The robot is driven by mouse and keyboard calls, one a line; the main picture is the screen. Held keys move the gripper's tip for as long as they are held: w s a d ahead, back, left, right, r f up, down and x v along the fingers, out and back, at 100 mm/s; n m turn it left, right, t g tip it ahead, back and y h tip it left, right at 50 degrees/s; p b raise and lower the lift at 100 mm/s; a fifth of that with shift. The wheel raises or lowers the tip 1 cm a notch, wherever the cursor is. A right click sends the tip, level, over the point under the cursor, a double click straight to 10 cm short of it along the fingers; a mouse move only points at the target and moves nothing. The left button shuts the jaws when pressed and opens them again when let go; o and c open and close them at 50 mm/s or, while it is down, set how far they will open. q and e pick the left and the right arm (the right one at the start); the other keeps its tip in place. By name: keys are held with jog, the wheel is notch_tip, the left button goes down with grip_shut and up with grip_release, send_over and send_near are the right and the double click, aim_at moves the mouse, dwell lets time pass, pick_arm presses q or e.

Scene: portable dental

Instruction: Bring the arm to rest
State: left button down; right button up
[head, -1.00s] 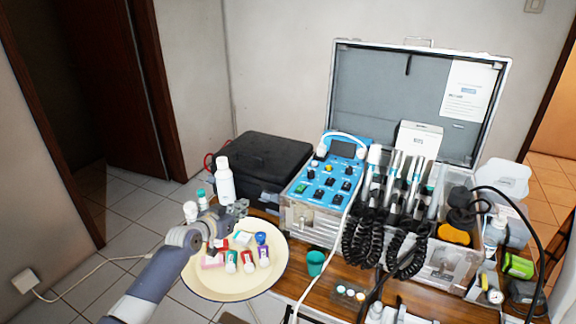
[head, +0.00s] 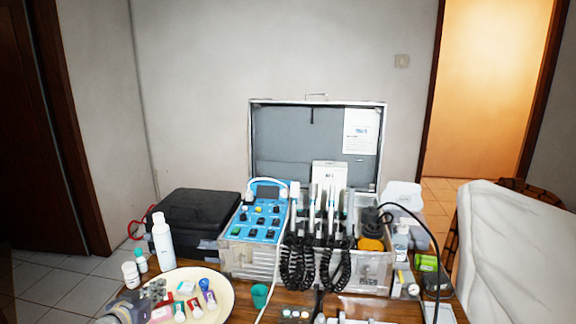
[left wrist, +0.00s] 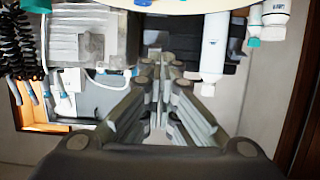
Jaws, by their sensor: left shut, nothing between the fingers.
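My left arm and left gripper (head: 153,290) show at the bottom left of the head view, over the left side of the cream round tray (head: 228,302). In the left wrist view the left gripper's fingers (left wrist: 158,62) run close together to their tips, shut with nothing held. The wrist picture looks upside down, with the tray rim (left wrist: 150,5) at its top edge. The white bottle (head: 163,243) stands upright just behind the gripper in the head view, and it also shows in the left wrist view (left wrist: 214,50). My right gripper is in neither view.
Several small tubes and boxes lie on the tray. Two small bottles (head: 131,274) stand left of it. A black case (head: 190,215), the blue control panel (head: 258,220) and the open metal case (head: 316,143) stand behind. A white padded chair (head: 515,255) is at right.

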pick_arm(q)
jog(key=s+d+f+m+g, duration=0.1)
jog(key=s+d+f+g, duration=0.1)
jog(key=s+d+f, duration=0.4)
jog(key=s+d+f+m+g+h, duration=0.15)
jog(key=s+d, duration=0.25)
jog(key=s, duration=0.5)
jog(key=s+d+f+g+y, duration=0.1)
jog(key=s+d+f+g, duration=0.2)
jog(key=s+d+f, duration=0.3)
jog(key=s+a+r+n+g+y, duration=0.1)
jog(key=s+r+n+g+y, duration=0.2)
jog(key=s, duration=2)
notch_tip(320, 180, down, 25)
jog(key=s+m+g, duration=0.1)
jog(key=g, duration=0.1)
jog(key=s+a+f+g, duration=0.1)
jog(key=s+a+f, duration=0.2)
jog(key=s+f, duration=1.4)
jog(key=shift+s, duration=0.4)
